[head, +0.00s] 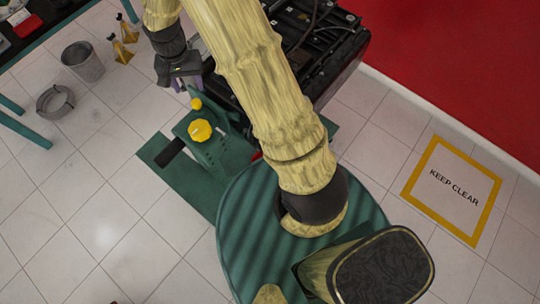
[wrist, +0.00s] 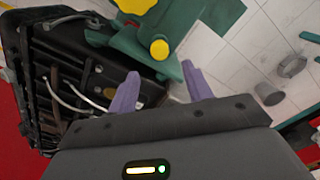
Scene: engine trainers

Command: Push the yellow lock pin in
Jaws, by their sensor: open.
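The yellow lock pin (head: 196,104) appears as a small round yellow head on the green engine stand (head: 215,150). In the wrist view the pin's round face (wrist: 160,50) shows just beyond the fingertips, between them in the picture. A larger lobed yellow knob (head: 200,131) sits beside it on the stand and shows partly at the top edge of the wrist view (wrist: 135,5). My gripper (head: 187,85) is open and empty, its two purple fingers (wrist: 158,70) spread apart. It is close to the pin; I cannot tell whether anything touches. The pin's depth in its hole is hidden.
A dark engine (head: 310,45) is behind the stand and fills the left of the wrist view (wrist: 75,80). A grey bin (head: 83,62), a grey ring (head: 56,101) and yellow jack stands (head: 122,50) stand on the tiles at left. Tiles in front left are clear.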

